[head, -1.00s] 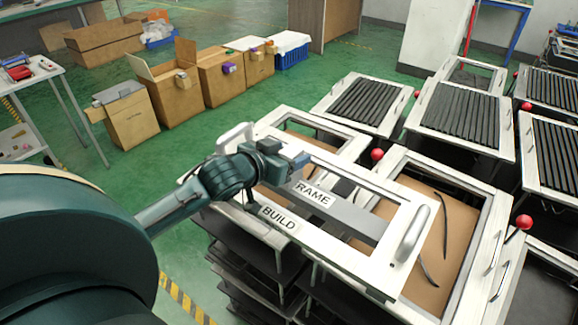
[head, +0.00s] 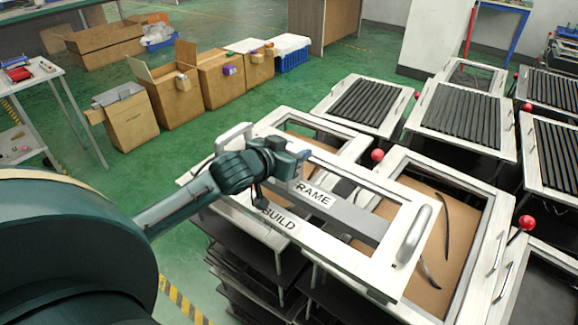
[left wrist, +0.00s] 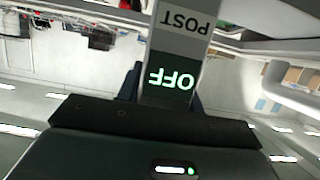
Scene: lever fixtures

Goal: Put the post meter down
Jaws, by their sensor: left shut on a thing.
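The post meter (left wrist: 172,78) shows upside down in the left wrist view, with a lit OFF display and a grey POST label. My left gripper (left wrist: 166,92) is shut on it, with a dark finger at each side. In the head view my left gripper (head: 299,165) is over the white frame (head: 345,268) marked BUILD and FRAME, close to the grey bar with the FRAME label. The meter cannot be made out clearly there, and I cannot tell whether it touches the frame. My right gripper is not in view.
Stands with black slats (head: 462,112) fill the right side. Red ball knobs (head: 377,155) stick up between them. A handle (head: 415,235) rises at the frame's right end. Cardboard boxes (head: 172,95) stand at the back left, with open green floor before them.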

